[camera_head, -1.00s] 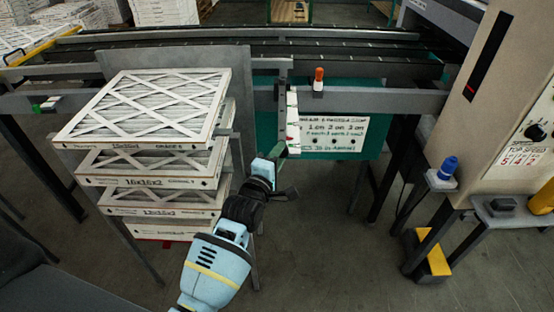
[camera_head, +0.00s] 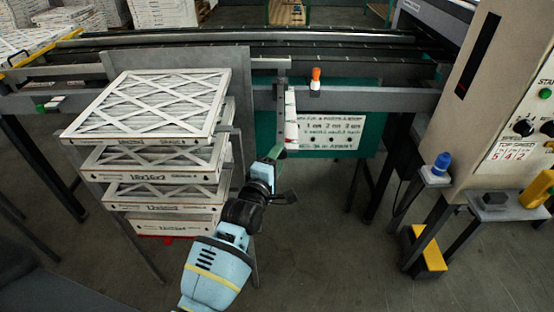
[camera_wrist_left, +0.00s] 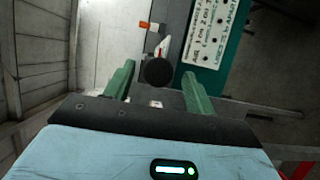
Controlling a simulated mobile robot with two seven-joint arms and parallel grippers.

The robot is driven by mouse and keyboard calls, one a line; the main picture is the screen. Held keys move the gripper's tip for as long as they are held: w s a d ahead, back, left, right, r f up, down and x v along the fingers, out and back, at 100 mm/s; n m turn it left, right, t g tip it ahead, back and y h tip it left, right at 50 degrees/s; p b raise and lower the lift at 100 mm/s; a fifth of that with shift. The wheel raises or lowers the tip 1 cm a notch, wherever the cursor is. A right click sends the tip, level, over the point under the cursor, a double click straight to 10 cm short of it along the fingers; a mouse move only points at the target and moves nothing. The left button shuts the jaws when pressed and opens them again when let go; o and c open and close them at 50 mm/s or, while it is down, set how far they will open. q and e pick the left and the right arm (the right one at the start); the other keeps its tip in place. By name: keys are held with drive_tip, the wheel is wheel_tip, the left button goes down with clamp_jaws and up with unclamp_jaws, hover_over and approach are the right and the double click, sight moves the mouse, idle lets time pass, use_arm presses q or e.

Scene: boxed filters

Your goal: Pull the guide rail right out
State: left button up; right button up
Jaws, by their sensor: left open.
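The guide rail seems to be the grey bar (camera_head: 282,108) hanging down from a short horizontal arm at the conveyor's front, with a white strip (camera_head: 291,118) beside it. I cannot tell its full extent. My left gripper (camera_head: 276,152) is at the bar's lower end, right of the filter stack. In the left wrist view its two green fingers (camera_wrist_left: 158,88) are apart, one on each side of a dark round knob (camera_wrist_left: 159,71). I cannot tell whether the knob lies fully between the fingertips or just beyond them. My right gripper is in neither view.
A stack of boxed filters (camera_head: 155,105) stands left of my arm, against a grey upright panel (camera_head: 243,120). A green board with a white sign (camera_head: 332,133) hangs behind the gripper. An orange-capped item (camera_head: 315,78) sits on the conveyor edge. A control cabinet (camera_head: 480,100) stands right.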

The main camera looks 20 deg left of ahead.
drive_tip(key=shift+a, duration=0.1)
use_arm(q)
drive_tip(key=s, duration=0.7)
drive_tip(key=shift+s+a, duration=0.35)
drive_tip(key=shift+a, duration=0.1)
drive_tip(key=s+a+f+m+g+p, duration=0.15)
drive_tip(key=s+f+m+g, duration=0.35)
drive_tip(key=s+f+m, duration=0.85)
drive_tip(key=s+f+m+g, duration=0.2)
drive_tip(key=s+f, duration=0.3)
drive_tip(key=s, duration=0.6)
drive_tip(key=s+a+f+m+g, duration=0.1)
drive_tip(key=s+f+m+g, duration=0.1)
drive_tip(key=s, duration=0.9)
wheel_tip(320, 180, down, 3)
drive_tip(key=shift+s+a+r+m, duration=0.15)
drive_tip(key=shift+s+m, duration=0.15)
drive_tip(key=shift+m, duration=0.35)
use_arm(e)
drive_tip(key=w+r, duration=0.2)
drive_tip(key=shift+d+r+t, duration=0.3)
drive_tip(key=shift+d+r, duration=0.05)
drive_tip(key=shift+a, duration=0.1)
